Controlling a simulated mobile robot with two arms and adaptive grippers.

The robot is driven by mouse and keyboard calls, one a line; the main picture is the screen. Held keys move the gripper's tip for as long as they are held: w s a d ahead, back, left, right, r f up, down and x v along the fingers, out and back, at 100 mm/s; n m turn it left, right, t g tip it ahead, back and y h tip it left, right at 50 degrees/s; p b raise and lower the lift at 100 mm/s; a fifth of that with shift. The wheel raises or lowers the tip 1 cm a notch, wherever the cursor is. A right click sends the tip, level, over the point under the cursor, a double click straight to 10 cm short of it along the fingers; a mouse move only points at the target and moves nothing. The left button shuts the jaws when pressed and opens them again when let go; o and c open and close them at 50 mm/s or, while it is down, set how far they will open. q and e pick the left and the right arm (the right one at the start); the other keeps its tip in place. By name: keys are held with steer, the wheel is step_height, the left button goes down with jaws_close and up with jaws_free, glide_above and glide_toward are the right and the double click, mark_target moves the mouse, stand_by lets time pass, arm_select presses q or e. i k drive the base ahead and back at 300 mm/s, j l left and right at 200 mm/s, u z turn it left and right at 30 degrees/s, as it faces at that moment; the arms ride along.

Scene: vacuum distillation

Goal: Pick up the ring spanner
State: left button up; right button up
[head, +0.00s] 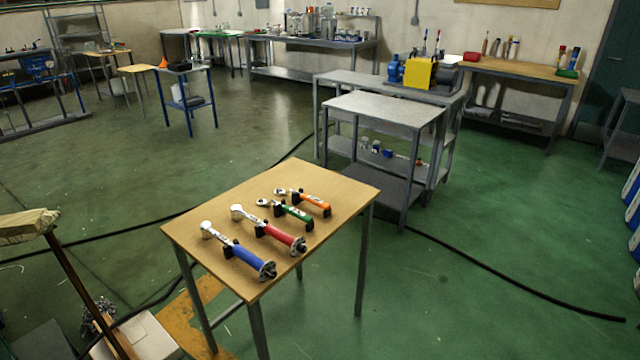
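Several wrench-like tools lie side by side on a small wooden-topped table (190,238), each resting on dark supports. The blue-handled tool (248,257) is nearest and the red-handled tool (280,236) lies behind it; both have rounded silver heads at their left ends. The green-handled tool (295,214) and the orange-handled tool (315,203) are shorter, with smaller silver heads. Which one is the ring spanner I cannot tell for sure, as the heads are too small to make out. Neither of my grippers is in view.
A grey metal table (385,107) with lower shelves stands behind the wooden table, and a longer grey bench (345,78) behind that. A black cable (500,273) crosses the green floor. A stand with a tan top (25,226) is at left. Floor right of the table is mostly clear.

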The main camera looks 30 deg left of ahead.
mark_target(324, 205)
steer(key=i+l+u, duration=0.1)
steer(key=i+u, duration=0.4)
steer(key=i+l+u, duration=0.2)
steer(key=u, duration=0.3)
steer(key=i+l+u, duration=0.5)
steer(key=k+j, duration=0.05)
